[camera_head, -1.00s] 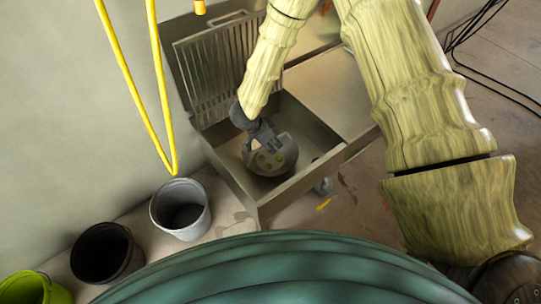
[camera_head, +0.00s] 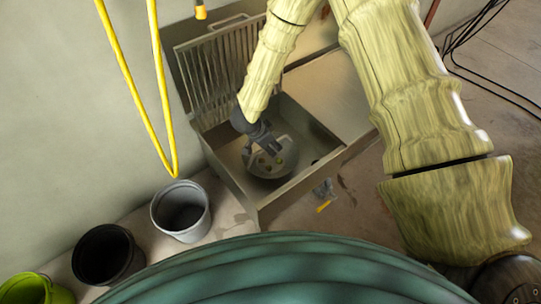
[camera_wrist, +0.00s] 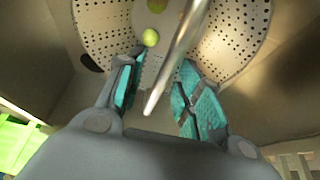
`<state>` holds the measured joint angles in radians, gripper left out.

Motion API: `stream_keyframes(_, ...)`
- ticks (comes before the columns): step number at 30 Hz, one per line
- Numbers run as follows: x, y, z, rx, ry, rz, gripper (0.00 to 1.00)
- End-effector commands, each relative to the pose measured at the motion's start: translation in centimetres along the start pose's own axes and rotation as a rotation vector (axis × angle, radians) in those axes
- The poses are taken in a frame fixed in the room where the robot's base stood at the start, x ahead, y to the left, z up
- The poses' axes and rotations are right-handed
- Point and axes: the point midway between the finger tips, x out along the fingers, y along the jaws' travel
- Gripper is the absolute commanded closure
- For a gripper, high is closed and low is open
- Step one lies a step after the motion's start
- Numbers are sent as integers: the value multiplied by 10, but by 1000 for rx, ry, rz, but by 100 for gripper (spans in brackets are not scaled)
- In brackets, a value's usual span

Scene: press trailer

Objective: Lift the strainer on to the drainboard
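The strainer (camera_head: 285,167) is a round, perforated metal bowl with small round greenish things in it. It sits inside the sink basin (camera_head: 315,130). My gripper (camera_head: 271,149) is over the strainer, pointing down. In the wrist view my gripper (camera_wrist: 160,95) is open, its teal-padded fingers apart. A thin metal handle (camera_wrist: 178,55) of the strainer (camera_wrist: 232,35) runs into the gap between them, and neither pad clearly touches it.
A flat metal counter (camera_head: 330,90) adjoins the basin on the right. A grey bucket (camera_head: 180,212), a black bucket (camera_head: 102,256) and a green bucket (camera_head: 38,288) stand at the left. A yellow hose (camera_head: 164,110) hangs by the wall.

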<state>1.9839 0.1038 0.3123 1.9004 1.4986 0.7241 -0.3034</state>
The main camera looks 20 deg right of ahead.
Motion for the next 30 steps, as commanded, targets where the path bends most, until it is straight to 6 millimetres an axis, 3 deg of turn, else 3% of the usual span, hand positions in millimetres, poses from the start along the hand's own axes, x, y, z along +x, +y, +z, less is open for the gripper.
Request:
stream_keyframes(14, 1, 0, 1, 0, 0, 0, 64)
stream_keyframes(20, 1, 0, 1, 0, 0, 0, 99)
stream_keyframes(30, 1, 0, 0, 0, 0, 0, 100)
